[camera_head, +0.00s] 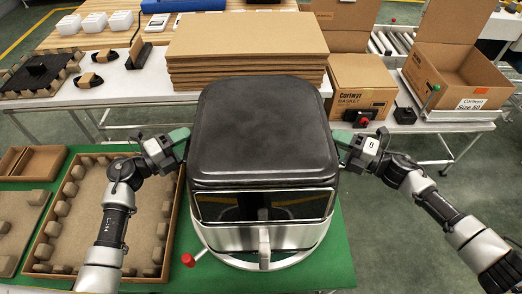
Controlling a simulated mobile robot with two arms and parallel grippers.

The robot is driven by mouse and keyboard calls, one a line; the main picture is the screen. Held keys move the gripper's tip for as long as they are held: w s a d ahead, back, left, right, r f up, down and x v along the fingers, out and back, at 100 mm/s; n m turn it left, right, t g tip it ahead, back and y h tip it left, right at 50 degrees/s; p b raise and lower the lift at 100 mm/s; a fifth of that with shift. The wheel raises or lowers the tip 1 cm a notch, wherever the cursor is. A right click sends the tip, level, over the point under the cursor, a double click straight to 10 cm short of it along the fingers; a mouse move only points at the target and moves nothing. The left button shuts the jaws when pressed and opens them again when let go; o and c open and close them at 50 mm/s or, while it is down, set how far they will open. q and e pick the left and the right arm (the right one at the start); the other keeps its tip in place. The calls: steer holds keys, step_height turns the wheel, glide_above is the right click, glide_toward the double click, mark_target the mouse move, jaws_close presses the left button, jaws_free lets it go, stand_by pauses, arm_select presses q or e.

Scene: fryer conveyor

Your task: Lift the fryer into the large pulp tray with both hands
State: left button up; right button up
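The fryer (262,130), black on top with a silver front and a front handle, stands upright in the centre on a pale round base above the green work surface (320,272). The large pulp tray (100,192), brown with padded blocks along its edges, lies to its left, partly behind my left arm. My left gripper (182,140) is at the fryer's left side and my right gripper (343,142) at its right side. Both look close against the fryer's walls. Their fingertips are partly hidden, so contact and finger opening are unclear.
A stack of cardboard sheets (245,45) lies on the white table behind the fryer. A closed carton (362,88) and an open carton (455,65) stand at the back right. A red knob (188,260) sticks out at the base's front left. Smaller trays (40,163) lie far left.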

arm_select(q)
steer(key=shift+c, duration=0.4)
arm_select(e)
steer(key=shift+c, duration=0.4)
arm_select(q)
jaws_close()
arm_select(e)
jaws_close()
arm_select(q)
steer(key=shift+f, duration=0.1)
arm_select(e)
steer(key=shift+f, duration=0.1)
arm_select(q)
steer(key=shift+r, duration=0.3)
arm_select(e)
steer(key=shift+r, duration=0.3)
